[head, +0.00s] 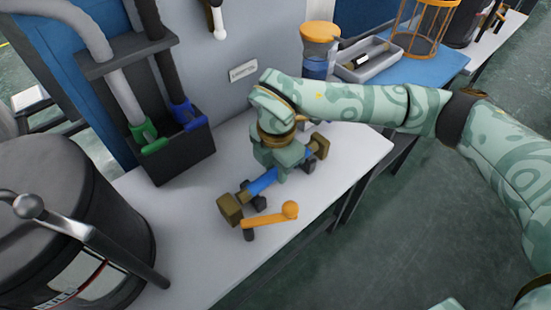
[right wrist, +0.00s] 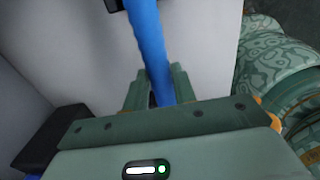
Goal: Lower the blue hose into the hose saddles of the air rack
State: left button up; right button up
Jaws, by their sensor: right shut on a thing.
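The blue hose (head: 262,182) has a brown block-like fitting at each end, the near-left one (head: 230,208) and the far-right one (head: 320,145). My right gripper (head: 280,165) is shut on the hose near its middle, over the white bench. In the right wrist view the hose (right wrist: 147,40) runs up from between the fingers (right wrist: 158,88). Small dark supports, which look like the hose saddles (head: 259,203), show under and beside the hose. An orange lever (head: 268,218) with a ball end stands by the near one. I cannot tell whether the hose touches the saddles. My left gripper is not in view.
A black holder (head: 180,158) with grey and black hoses, green and blue fittings, stands behind left. A dark drum (head: 65,215) with a metal handle fills the left. An orange-topped jar (head: 318,50) and grey tray (head: 368,62) stand behind. The bench's front right is clear.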

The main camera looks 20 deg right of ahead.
jog(key=shift+f, duration=0.35)
jog(key=o, duration=1.7)
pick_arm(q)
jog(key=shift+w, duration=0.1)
pick_arm(e)
jog(key=shift+r, duration=0.1)
notch_tip(320, 180, up, 4)
jog(key=p, duration=0.2)
jog(key=shift+f+p, duration=0.25)
jog(key=shift+p, duration=0.15)
notch_tip(320, 180, up, 3)
jog(key=shift+r+p, duration=0.1)
jog(key=shift+p, duration=1.15)
jog(key=shift+r+p, duration=0.9)
jog(key=shift+r, duration=0.2)
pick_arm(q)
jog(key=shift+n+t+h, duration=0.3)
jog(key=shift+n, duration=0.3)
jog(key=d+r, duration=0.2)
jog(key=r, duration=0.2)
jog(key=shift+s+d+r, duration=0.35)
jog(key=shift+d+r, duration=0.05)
